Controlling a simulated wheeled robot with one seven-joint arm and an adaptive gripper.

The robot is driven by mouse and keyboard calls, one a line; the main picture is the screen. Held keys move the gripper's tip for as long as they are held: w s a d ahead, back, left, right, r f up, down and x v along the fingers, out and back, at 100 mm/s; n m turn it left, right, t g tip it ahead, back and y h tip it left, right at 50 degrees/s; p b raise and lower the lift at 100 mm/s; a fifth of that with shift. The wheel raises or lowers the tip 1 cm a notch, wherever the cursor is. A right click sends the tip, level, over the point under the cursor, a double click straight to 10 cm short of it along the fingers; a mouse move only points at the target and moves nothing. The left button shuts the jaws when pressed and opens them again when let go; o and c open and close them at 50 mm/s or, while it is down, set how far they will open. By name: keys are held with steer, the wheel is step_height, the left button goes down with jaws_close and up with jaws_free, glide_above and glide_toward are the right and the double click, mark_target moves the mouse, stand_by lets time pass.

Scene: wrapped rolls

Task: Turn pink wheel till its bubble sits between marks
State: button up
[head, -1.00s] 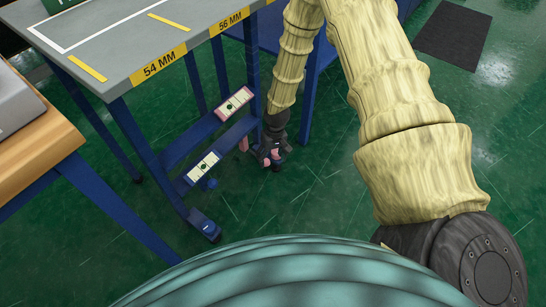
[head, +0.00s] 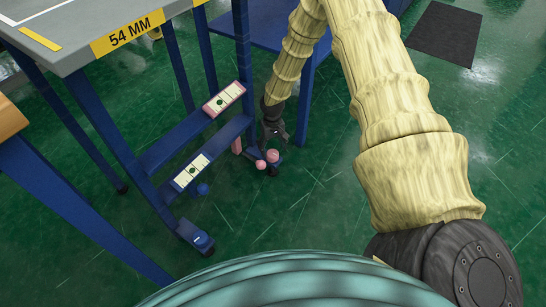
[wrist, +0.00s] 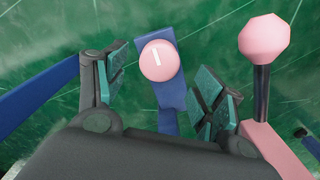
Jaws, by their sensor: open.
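The pink wheel shows in the wrist view as a round pink disc (wrist: 160,62) with a white line, in front of a blue bar. My gripper (wrist: 164,88) is open, its fingers apart on either side of the disc's lower edge; I see no contact. In the head view my gripper (head: 273,132) hangs just above the small pink wheel (head: 261,165). The pink-framed level (head: 224,99) lies on the blue rail to the left. Its dark green bubble (head: 220,102) looks slightly lower-left of the middle; the marks are too small to judge it against.
A pink knob (wrist: 264,40) on a dark stem stands right of my fingers. The table (head: 60,45) marked 54 MM is at left. A blue leg (head: 304,100) stands close right of my gripper.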

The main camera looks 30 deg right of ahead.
mark_target(273, 153)
steer(key=shift+f+b, duration=0.95)
steer(key=shift+f, duration=1.65)
steer(key=c, duration=1)
